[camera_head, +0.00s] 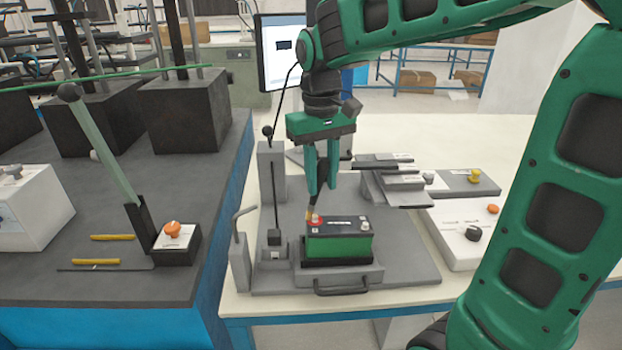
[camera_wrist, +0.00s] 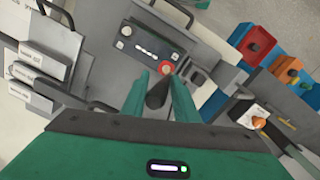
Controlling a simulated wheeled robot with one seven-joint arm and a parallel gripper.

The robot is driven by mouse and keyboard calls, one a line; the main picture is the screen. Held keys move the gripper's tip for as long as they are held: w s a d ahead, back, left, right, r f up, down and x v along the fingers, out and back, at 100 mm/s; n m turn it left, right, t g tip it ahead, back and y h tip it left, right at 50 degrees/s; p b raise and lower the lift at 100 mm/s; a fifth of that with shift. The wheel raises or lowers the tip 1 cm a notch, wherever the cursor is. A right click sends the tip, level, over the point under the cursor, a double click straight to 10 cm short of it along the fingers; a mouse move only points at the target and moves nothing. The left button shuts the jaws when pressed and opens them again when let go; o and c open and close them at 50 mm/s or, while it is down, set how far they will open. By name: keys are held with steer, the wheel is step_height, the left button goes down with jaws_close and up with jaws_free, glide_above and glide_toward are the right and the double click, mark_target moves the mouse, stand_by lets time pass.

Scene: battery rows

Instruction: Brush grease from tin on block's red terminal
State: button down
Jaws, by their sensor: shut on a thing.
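The block (camera_head: 338,247) is green with a black top and sits in a grey cradle on the fixture plate. Its red terminal (camera_head: 315,221) is at the top's left end and also shows in the wrist view (camera_wrist: 166,69). My gripper (camera_head: 320,190) is above that end, shut on the brush. The brush's dark handle (camera_wrist: 158,93) is between the fingers in the wrist view. Its brownish lower end (camera_head: 309,212) points down at the red terminal. I cannot tell whether it touches or carries grease. I cannot make out the tin for certain.
A tall post with a lever and cable (camera_head: 272,180) stands left of the block. Stacked grey labelled plates (camera_head: 395,180) are behind right, and a white control box (camera_head: 468,230) is at right. The dark bench (camera_head: 130,270) at left holds a green-handled lever (camera_head: 105,150).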

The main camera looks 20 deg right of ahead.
steer(key=shift+s+d+f, duration=0.1)
steer(key=shift+s+d, duration=0.05)
steer(key=shift+d, duration=0.05)
steer(key=shift+w+a+r, duration=0.1)
steer(key=shift+w+a, duration=0.15)
steer(key=shift+a, duration=0.4)
steer(key=shift+w+a+r, duration=0.1)
steer(key=shift+w+a, duration=0.15)
steer(key=shift+a, duration=0.4)
steer(key=shift+w+a+r, duration=0.1)
steer(key=shift+w+a, duration=0.15)
steer(key=shift+a, duration=0.4)
steer(key=shift+r, duration=2.95)
steer(key=shift+r, duration=0.15)
step_height(320, 180, up, 3)
steer(key=shift+f, duration=0.15)
